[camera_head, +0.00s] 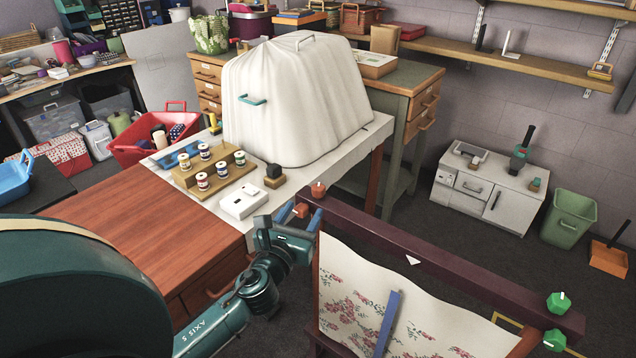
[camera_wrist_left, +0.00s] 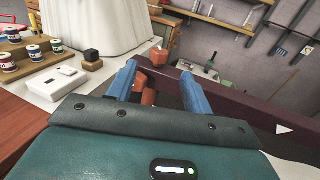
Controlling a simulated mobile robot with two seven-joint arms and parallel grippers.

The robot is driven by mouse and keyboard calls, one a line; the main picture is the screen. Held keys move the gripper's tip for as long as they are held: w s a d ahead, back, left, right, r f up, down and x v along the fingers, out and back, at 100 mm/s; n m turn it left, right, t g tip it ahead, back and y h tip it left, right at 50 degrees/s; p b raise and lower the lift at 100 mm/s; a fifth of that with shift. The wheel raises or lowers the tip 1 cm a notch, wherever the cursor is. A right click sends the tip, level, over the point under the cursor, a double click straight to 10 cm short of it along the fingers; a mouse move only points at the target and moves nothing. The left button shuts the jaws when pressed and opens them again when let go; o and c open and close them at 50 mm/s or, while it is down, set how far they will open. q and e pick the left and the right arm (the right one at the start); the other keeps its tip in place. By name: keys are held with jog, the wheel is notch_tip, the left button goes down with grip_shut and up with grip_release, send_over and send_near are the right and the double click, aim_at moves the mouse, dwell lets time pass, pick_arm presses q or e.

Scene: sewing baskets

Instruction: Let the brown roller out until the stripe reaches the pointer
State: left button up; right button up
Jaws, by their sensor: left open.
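A dark maroon rail (camera_head: 450,262) crosses the front of a stand, with floral cloth (camera_head: 345,290) hanging below. A small white pointer (camera_head: 413,260) is on the rail; it also shows in the wrist view (camera_wrist_left: 284,128). A slanting blue stripe (camera_head: 388,322) shows on the cloth, below and left of the pointer, apart from it. Orange-brown knobs are at the rail's left end, one on top (camera_head: 318,188) and one lower (camera_wrist_left: 148,97). My left gripper (camera_head: 300,215) is open, its blue fingers on either side of the lower knob; contact is unclear.
Green knobs (camera_head: 558,302) are at the rail's right end. A white table (camera_head: 350,152) with a covered machine (camera_head: 290,100), thread spools and a white box (camera_head: 243,202) stands behind the gripper. Dark floor is open between the rail and a white cabinet (camera_head: 487,190).

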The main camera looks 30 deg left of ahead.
aim_at(318, 187)
pick_arm(q)
jog(key=x, duration=1)
jog(key=shift+w, duration=0.15)
jog(key=c, duration=0.9)
jog(key=shift+c, duration=0.2)
jog(key=shift+n+y, duration=0.3)
jog(key=shift+y, duration=0.2)
jog(key=shift+d+n+g+y, duration=0.1)
jog(key=shift+n+g+y, duration=0.6)
jog(key=shift+y, duration=0.5)
jog(key=shift+n+g+y+b, duration=0.55)
jog(key=shift+n+g+y, duration=0.75)
jog(key=shift+n+y, duration=0.7)
jog(key=shift+y, duration=0.4)
